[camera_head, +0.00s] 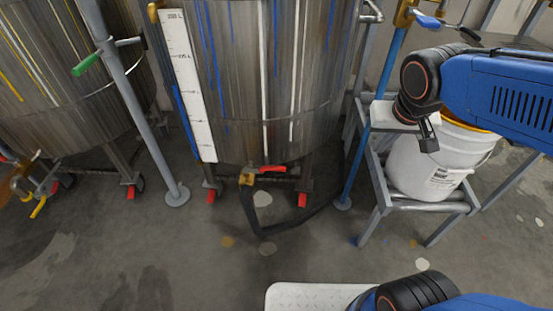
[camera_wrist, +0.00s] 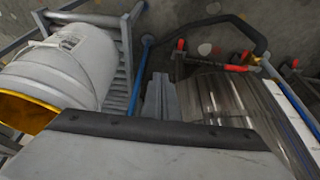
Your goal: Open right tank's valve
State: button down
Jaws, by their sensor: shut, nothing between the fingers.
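The right tank (camera_head: 270,85) is a paint-streaked steel drum with a white level scale. It also shows in the wrist view (camera_wrist: 225,98). At its bottom front is a valve with a red lever handle (camera_head: 270,169) and a brass body (camera_head: 246,179); the lever lies roughly level. A black hose (camera_head: 262,215) hangs below the valve. In the wrist view the red handle (camera_wrist: 236,68) is small and beyond the tank's edge. My gripper (camera_head: 428,140) is shut and empty, in front of the white bucket in the head view, right of and apart from the valve.
A white bucket (camera_head: 420,165) with a yellow inside stands on a grey metal stand (camera_head: 372,190). A blue pipe (camera_head: 378,105) rises between stand and tank. A grey post (camera_head: 150,135) stands between the tanks.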

jog(key=w+a+f, duration=0.4)
jog(key=w+a, duration=0.5)
jog(key=a, duration=0.3)
send_over(265, 169)
jog(key=w+d, duration=0.3)
jog(key=d, duration=0.1)
notch_tip(265, 169, down, 6)
jog(key=shift+s+a+r, duration=0.1)
jog(key=shift+s+a, duration=0.05)
notch_tip(265, 169, down, 10)
jog(key=shift+s, duration=0.25)
jog(key=shift+s+a, duration=0.1)
jog(key=shift+s, duration=0.05)
